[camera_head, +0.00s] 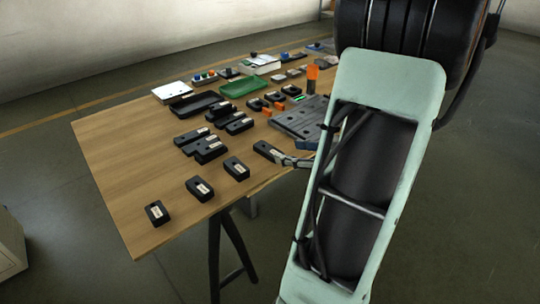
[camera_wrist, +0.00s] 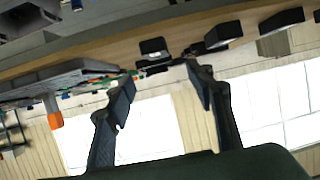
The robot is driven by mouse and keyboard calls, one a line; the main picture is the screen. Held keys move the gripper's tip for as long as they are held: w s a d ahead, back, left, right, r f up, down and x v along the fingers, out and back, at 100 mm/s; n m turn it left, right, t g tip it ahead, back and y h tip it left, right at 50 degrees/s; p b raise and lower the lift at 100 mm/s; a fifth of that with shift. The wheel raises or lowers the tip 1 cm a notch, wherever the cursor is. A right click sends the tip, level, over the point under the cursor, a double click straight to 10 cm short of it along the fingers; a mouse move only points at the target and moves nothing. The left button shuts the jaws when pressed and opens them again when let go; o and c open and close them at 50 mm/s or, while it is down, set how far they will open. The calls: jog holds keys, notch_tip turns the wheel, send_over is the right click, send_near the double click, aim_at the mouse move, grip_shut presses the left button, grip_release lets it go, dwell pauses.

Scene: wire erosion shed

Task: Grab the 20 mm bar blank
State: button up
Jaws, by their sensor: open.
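Several black blocks with white labels sit along the table's near edge in the head view: one at the near left corner (camera_head: 157,213), then a second block (camera_head: 200,189), a third block (camera_head: 236,169) and a fourth block (camera_head: 266,150) farther right. The labels are too small to read, so I cannot tell which is the 20 mm bar blank. My gripper (camera_wrist: 160,78) is open and empty in the wrist view, its fingers apart. One black block (camera_wrist: 153,47) shows beyond the gap between the fingertips. In the head view my arm hides much of the gripper, which is close to the fourth block.
The wooden table (camera_head: 125,170) also bears more black blocks (camera_head: 208,151), a grey plate (camera_head: 300,120), a green tray (camera_head: 243,87) and an orange upright piece (camera_head: 312,76). The table's left end is clear. A pale cabinet (camera_head: 10,245) stands at the far left.

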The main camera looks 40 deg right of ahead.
aim_at(270, 150)
jog(key=b+x, duration=0.1)
jog(key=x, duration=0.3)
jog(key=shift+f, duration=0.1)
jog(key=b+x, duration=0.1)
jog(key=x, duration=0.1)
jog(key=b+x, duration=0.1)
jog(key=x, duration=0.1)
jog(key=shift+w+d+f+b, duration=0.1)
jog(key=shift+w+f+b, duration=0.2)
jog(key=shift+f, duration=0.2)
jog(key=shift+w, duration=0.1)
jog(key=shift+r, duration=0.1)
grip_shut()
